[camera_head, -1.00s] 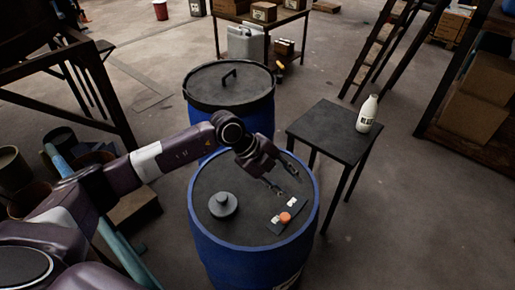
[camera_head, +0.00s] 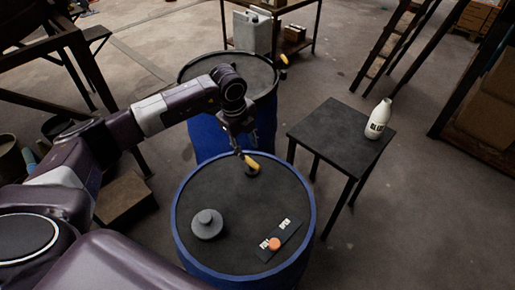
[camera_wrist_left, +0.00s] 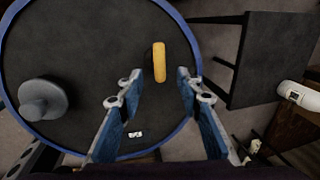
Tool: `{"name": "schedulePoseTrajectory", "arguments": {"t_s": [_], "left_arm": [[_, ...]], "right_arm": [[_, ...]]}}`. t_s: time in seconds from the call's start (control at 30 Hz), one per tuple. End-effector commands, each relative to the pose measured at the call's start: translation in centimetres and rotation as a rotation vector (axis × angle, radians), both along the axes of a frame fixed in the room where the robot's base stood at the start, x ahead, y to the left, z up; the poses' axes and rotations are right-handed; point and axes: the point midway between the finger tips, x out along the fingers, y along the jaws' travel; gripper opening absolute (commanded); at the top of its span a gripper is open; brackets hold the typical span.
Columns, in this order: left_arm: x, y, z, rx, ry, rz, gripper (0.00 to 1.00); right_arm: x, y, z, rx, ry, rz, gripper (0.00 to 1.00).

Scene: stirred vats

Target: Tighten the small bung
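The small bung (camera_head: 252,172) sits in the top of the near blue drum, toward its far edge. It is dark and bears a yellow bar handle (camera_head: 253,162). The yellow bar (camera_wrist_left: 159,62) stands lengthwise in the left wrist view. My left gripper (camera_head: 240,153) is over the bung, pointing down. In the left wrist view its fingers (camera_wrist_left: 158,84) are apart, with the bar ahead between them. I cannot tell whether they touch it. My right gripper is not in view.
The near blue drum (camera_head: 180,235) also carries a large grey bung (camera_head: 207,223) and a label plate (camera_head: 266,252) with an orange knob (camera_head: 275,243). Another blue drum (camera_head: 205,137) stands behind. A small dark table (camera_head: 335,130) with a white bottle (camera_head: 379,118) is at right.

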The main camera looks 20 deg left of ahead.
Motion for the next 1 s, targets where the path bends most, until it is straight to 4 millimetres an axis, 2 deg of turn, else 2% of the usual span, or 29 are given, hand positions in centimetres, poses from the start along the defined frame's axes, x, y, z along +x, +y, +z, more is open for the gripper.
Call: {"name": "schedulePoseTrajectory", "arguments": {"t_s": [0.2, 0.5, 0.7, 0.83, 0.93, 1.0], "left_arm": [[0.2, -0.2, -1.9, 0.0, 0.005, -0.001, 0.33], [1.1, -0.5, -6.3, -0.002, 0.003, -0.001, 0.33], [1.3, -0.6, -7.6, -0.001, 0.001, -0.002, 0.33], [1.4, -0.6, -7.8, -0.001, 0.001, -0.002, 0.33], [1.4, -0.6, -7.7, -0.001, 0.001, -0.002, 0.33], [1.4, -0.6, -7.7, -0.001, 0.001, -0.002, 0.28]], "right_arm": [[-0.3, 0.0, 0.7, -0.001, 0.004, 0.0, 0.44], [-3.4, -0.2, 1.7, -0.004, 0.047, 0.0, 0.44], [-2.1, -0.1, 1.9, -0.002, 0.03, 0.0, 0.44], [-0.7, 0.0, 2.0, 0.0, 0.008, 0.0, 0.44], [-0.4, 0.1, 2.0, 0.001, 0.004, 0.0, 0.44], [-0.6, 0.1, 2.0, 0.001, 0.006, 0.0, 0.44]]}}
